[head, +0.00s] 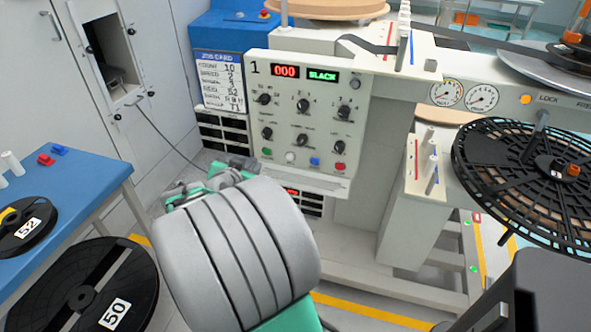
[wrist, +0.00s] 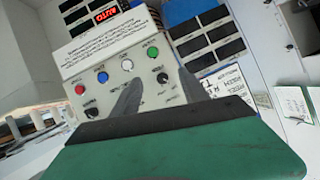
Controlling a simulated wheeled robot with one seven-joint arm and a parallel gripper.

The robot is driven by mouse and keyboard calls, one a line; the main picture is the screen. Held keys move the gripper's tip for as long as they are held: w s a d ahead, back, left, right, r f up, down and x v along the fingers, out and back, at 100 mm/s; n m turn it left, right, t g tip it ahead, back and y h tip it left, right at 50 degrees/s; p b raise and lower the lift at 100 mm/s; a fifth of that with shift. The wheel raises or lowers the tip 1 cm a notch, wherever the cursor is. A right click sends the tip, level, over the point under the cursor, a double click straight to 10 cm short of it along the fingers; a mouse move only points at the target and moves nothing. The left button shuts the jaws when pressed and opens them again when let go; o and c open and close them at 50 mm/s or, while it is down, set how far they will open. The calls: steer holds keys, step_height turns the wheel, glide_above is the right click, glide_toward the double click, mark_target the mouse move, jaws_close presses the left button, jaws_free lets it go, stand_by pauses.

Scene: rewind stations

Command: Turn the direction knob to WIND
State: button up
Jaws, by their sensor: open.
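The control panel (head: 300,75) of station 1 carries two rows of black knobs. The lower row has a left knob (head: 267,133), a middle knob (head: 302,140) and a right knob (head: 339,147). Their labels are too small to read, so I cannot tell which is the direction knob or where it points. My gripper (wrist: 158,78) is open and empty in front of the panel. In the upside-down wrist view, the lower-left knob (wrist: 162,77) shows between its dark fingertips; contact cannot be told. The left-hand finger hides the middle knob. In the head view my arm hides most of the gripper.
Red (head: 339,167), blue (head: 315,162) and white (head: 290,156) buttons sit below the knobs; a green button (wrist: 152,53) shows in the wrist view. Displays read 000 and SLACK. A blue table (head: 75,185) stands left, a black reel (head: 500,170) right.

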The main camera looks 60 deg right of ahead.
mark_target(300, 144)
steer(key=s+d+f+m+g+h+b, duration=0.25)
steer(key=s+d+h, duration=0.25)
steer(key=s+d, duration=0.45)
steer(key=shift+m+t, duration=0.35)
steer(key=shift+m, duration=0.1)
steer(key=d, duration=0.2)
steer(key=w+d, duration=0.1)
steer(key=d, duration=0.4)
steer(key=shift+w+d+r, duration=0.25)
steer(key=shift+d, duration=0.05)
steer(key=shift+c, duration=0.5)
jaws_close()
